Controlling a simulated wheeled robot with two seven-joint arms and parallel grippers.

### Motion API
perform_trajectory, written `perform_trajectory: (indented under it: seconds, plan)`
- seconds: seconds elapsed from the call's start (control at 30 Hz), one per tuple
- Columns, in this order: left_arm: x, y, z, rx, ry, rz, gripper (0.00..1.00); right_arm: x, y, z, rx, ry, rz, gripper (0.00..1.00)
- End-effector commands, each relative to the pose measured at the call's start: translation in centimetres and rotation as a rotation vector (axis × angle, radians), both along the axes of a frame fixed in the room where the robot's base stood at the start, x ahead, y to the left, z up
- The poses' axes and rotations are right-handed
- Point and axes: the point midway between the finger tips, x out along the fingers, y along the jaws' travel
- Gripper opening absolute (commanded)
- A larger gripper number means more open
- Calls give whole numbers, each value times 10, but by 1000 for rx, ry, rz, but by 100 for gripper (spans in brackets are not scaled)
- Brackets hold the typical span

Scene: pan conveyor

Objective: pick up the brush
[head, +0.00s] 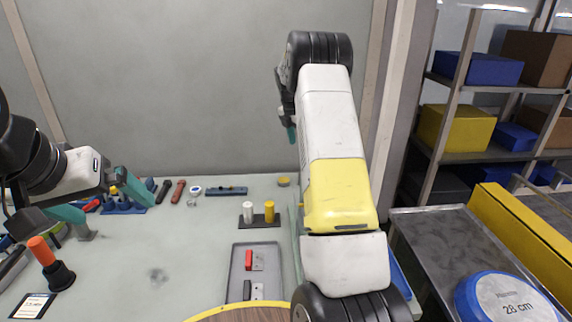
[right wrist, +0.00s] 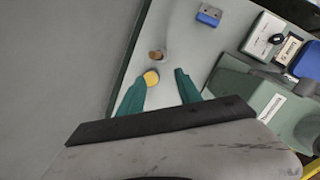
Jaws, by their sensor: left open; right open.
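No thing can be told for certain as the brush. An orange-handled tool (head: 42,251) leans in a dark holder at the left of the table in the head view; its lower end is hidden. My left gripper (head: 120,217) is open above the table, to the right of that tool, with nothing seen between its teal fingers. My right gripper (right wrist: 165,76) is open, its teal fingers apart. A yellow round thing (right wrist: 151,77) shows near its left fingertip, and a small brown thing (right wrist: 156,56) lies just beyond. In the head view the right gripper is mostly hidden behind my arm.
A grey tray (head: 236,265) holds red and grey pieces. A dark stand (head: 260,224) bears a white and a yellow cylinder. Dark and red handled tools (head: 178,191) lie by the wall. A shelf with boxes (head: 455,128) and a blue round item (head: 505,298) are at right.

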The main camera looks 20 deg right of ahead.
Motion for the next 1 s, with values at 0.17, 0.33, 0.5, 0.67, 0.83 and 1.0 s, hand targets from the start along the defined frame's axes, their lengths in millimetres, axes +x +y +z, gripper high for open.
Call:
perform_trajectory:
  seconds: [0.17,0.33,0.5,0.67,0.83,1.0]
  plan:
    - [0,0,0,0,0,0,100,15,-12,-30,-51,56,126,41]
    - [0,0,0,0,0,0,100,19,-17,-46,-58,66,147,41]
    - [0,0,0,0,0,0,100,21,-22,-62,-57,64,145,41]
    - [0,0,0,0,0,0,100,25,-29,-77,-58,64,144,41]
    - [0,0,0,0,0,0,100,30,-36,-101,-57,64,144,41]
    - [0,0,0,0,0,0,100,32,-38,-107,-57,61,143,41]
